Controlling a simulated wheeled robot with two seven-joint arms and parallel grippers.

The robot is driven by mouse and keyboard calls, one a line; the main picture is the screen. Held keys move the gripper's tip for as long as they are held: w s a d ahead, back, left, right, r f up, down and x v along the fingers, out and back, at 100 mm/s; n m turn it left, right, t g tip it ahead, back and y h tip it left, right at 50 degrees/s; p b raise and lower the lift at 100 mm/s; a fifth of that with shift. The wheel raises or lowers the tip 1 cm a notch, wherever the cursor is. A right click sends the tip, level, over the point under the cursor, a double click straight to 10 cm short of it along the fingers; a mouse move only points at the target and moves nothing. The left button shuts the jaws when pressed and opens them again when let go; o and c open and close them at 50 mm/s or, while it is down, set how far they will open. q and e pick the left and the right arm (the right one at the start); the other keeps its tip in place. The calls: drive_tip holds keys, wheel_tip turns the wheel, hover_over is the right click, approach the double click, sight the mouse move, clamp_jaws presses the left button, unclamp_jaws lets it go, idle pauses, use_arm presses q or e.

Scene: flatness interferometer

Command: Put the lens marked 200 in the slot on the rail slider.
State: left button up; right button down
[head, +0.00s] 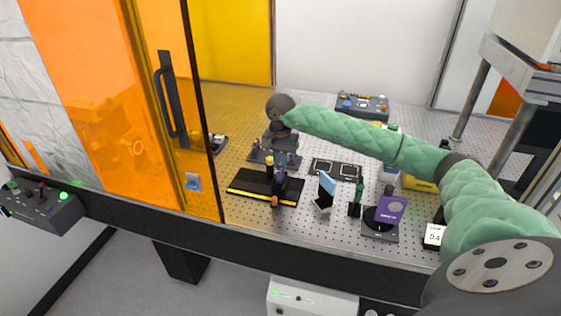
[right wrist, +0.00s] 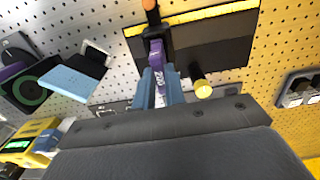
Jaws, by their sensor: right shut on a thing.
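My right gripper (head: 281,162) is above the black rail (head: 250,187) with the yellow stripe. In the right wrist view its two blue-grey fingers (right wrist: 160,88) are shut on a narrow purple lens piece (right wrist: 157,56), seen nearly edge-on. White marking shows on it, too small to read surely. The lens's far end is at the black slider (right wrist: 154,33), which has an orange knob (right wrist: 150,5). I cannot tell whether the lens is inside the slot or just above it. The slider is partly hidden in the head view. My left gripper is not in view.
A yellow-topped post (right wrist: 203,89) stands close beside the fingers. In the head view a light-blue tilted plate (head: 326,184), a purple plate (head: 392,208) on a dark round stage and a black two-place holder (head: 336,169) stand to the right. An orange panel (head: 110,90) bounds the left.

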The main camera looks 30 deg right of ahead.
drive_tip(key=shift+s+d+f+b, duration=0.1)
drive_tip(key=shift+f+b, duration=0.2)
drive_tip(key=shift+b, duration=0.1)
idle(0.3)
drive_tip(key=c, duration=1.6)
unclamp_jaws()
drive_tip(key=shift+o, duration=1.1)
drive_tip(key=shift+f, duration=0.1)
drive_tip(key=shift+r, duration=1.3)
drive_tip(key=shift+r+p, duration=0.3)
drive_tip(key=shift+r, duration=2)
